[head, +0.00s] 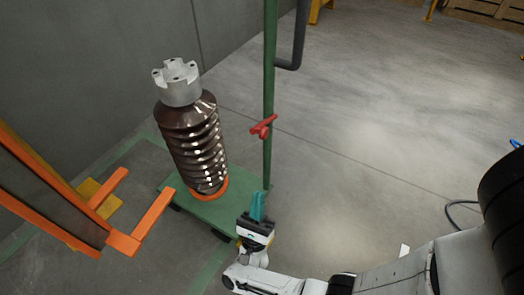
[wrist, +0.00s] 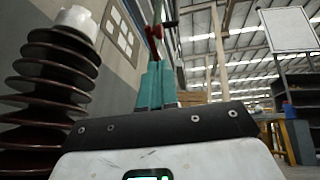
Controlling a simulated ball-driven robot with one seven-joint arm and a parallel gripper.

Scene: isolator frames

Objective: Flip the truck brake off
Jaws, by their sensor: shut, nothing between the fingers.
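The green truck (head: 210,212) is a low flat platform with an upright green post (head: 268,95). A red lever (head: 264,126), which looks like the brake, sits on the post about halfway up; it also shows in the wrist view (wrist: 154,31), straight beyond my fingertips. My gripper (head: 257,205) has teal fingers and is at the near right corner of the truck, below the lever in the head view. The fingers (wrist: 157,72) are shut with nothing between them and apart from the lever.
A brown ribbed insulator (head: 190,140) with a grey metal cap stands on the truck; it fills the left of the wrist view (wrist: 52,85). An orange forked frame (head: 135,225) stands at the left. A grey wall (head: 90,60) is behind. The floor (head: 370,130) right of the post is clear.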

